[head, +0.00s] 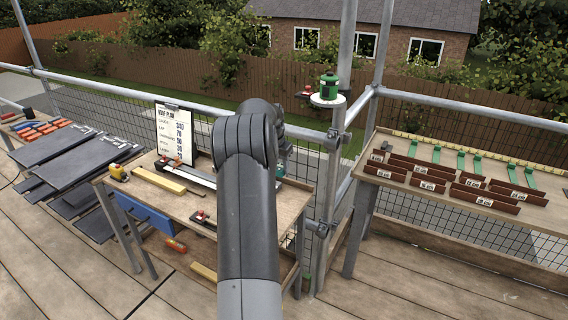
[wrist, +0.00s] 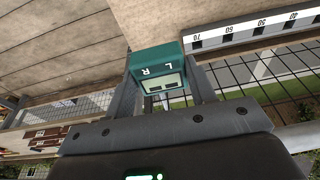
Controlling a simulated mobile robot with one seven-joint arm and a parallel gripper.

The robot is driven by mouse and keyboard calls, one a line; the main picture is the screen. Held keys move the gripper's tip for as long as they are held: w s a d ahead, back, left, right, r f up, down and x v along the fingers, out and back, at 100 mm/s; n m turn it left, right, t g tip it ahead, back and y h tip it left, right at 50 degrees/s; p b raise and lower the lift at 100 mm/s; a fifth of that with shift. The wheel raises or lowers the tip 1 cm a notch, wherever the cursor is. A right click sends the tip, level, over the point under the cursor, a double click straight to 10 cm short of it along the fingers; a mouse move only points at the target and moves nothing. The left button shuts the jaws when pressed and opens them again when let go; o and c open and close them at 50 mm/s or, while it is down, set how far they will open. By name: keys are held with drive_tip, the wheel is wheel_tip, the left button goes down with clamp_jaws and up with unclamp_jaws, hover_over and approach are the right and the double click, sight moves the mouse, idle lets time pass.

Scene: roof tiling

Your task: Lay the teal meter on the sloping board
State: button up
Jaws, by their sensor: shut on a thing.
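The teal meter (wrist: 157,63) is a small box with the letters L and R and a pale display window. It sits between the two dark fingers of my gripper (wrist: 163,88), which is shut on it. In the head view a sliver of the teal meter (head: 279,173) shows just right of my arm, over the right end of the workbench; my arm hides most of the gripper there. A wooden board (head: 480,240) on the right looks sloping. It carries green strips and brown labelled holders.
A scaffold pole with a round white shelf (head: 328,101) stands between bench and board. Dark slates (head: 55,147) lie at left.

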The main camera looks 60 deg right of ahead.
drive_tip(key=w+a+h, duration=0.1)
drive_tip(key=w+a, duration=0.5)
drive_tip(key=a, duration=0.6)
drive_tip(key=w+a+h, duration=0.2)
drive_tip(key=w+a, duration=0.4)
drive_tip(key=a, duration=0.7)
drive_tip(key=shift+r, duration=0.4)
idle(0.8)
drive_tip(key=shift+a+x, duration=0.15)
drive_tip(key=shift+x, duration=2.8)
drive_tip(key=shift+a+x, duration=0.15)
drive_tip(key=shift+x, duration=2.85)
drive_tip(key=shift+a+x, duration=0.2)
drive_tip(key=shift+x, duration=1.25)
drive_tip(key=shift+s+f, duration=0.15)
drive_tip(key=shift+f, duration=0.15)
drive_tip(key=shift+a, duration=0.1)
drive_tip(key=o, duration=1)
